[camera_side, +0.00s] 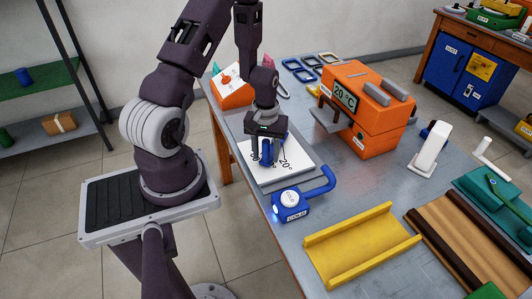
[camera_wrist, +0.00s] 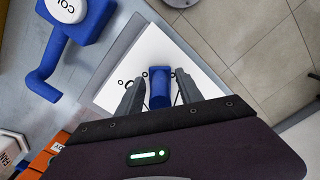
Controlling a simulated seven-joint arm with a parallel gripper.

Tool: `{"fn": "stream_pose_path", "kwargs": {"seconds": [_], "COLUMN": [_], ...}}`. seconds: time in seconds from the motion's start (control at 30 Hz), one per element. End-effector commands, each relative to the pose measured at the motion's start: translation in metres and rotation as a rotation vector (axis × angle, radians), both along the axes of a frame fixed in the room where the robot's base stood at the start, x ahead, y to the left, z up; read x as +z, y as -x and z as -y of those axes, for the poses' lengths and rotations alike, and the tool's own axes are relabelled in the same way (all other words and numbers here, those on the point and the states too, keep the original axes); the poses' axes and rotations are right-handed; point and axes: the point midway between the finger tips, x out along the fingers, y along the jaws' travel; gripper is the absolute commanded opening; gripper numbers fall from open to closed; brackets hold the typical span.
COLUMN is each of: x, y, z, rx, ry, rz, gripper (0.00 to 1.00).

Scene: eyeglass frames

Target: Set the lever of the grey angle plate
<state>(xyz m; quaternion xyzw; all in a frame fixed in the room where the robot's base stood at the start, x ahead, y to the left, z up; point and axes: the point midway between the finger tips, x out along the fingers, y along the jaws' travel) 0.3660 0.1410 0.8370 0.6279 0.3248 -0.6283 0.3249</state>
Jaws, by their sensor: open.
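The grey angle plate (camera_side: 301,180) lies flat near the table's left edge, with a white face marked in degrees; "20°" is readable on it. Its blue lever (camera_side: 266,154) stands up from the white face. My gripper (camera_side: 269,146) is above the plate, pointing down at the lever. In the wrist view the lever (camera_wrist: 159,90) is between the two dark fingers of my gripper (camera_wrist: 158,78), with a gap on each side. The jaws are open. The lever's lower end and part of the scale are hidden by my gripper.
A blue cooler (camera_side: 290,204) with a bent pipe stands just in front of the plate. An orange box (camera_side: 368,120) reading 20 °C stands behind to the right. A yellow channel (camera_side: 360,245) lies at the front. An orange sloped block (camera_side: 232,90) is at the far left corner.

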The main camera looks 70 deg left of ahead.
Motion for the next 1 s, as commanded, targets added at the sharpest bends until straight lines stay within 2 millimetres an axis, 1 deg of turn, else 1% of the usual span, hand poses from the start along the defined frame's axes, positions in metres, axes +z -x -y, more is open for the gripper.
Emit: {"fn": "stream_pose_path", "kwargs": {"seconds": [0.1,0.27,0.5,1.0], "x": [-0.0046,-0.0043,-0.0040,-0.0036], "y": [0.0001,-0.0001,-0.0002,-0.0003], "z": [0.0002,0.0000,-0.0001,-0.0001], "rx": [0.000,-0.001,-0.001,-0.001], "ry": [0.000,0.000,-0.001,-0.001], "rz": [0.000,0.000,0.001,0.001], "gripper": [0.43,0.43,0.00,0.00]}}
